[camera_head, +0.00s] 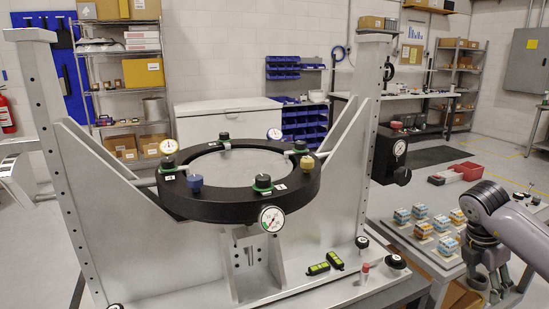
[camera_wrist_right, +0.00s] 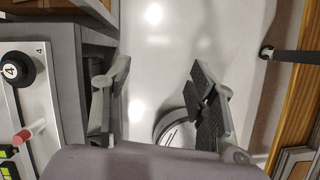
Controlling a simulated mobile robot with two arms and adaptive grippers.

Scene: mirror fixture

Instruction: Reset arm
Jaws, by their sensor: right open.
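My right gripper (camera_head: 487,283) is at the lower right of the head view, to the right of the mirror fixture and apart from it. In the right wrist view the gripper (camera_wrist_right: 160,95) has its two fingers spread wide with nothing between them; pale floor shows through the gap. The fixture has a black ring (camera_head: 240,207) with gauges and coloured knobs, held between two grey uprights (camera_head: 355,150). My left gripper is in neither view.
The fixture's base carries a red-tipped lever (camera_head: 365,271), which also shows in the wrist view (camera_wrist_right: 30,132), and a black knob (camera_wrist_right: 14,70). Shelves (camera_head: 120,75) stand behind.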

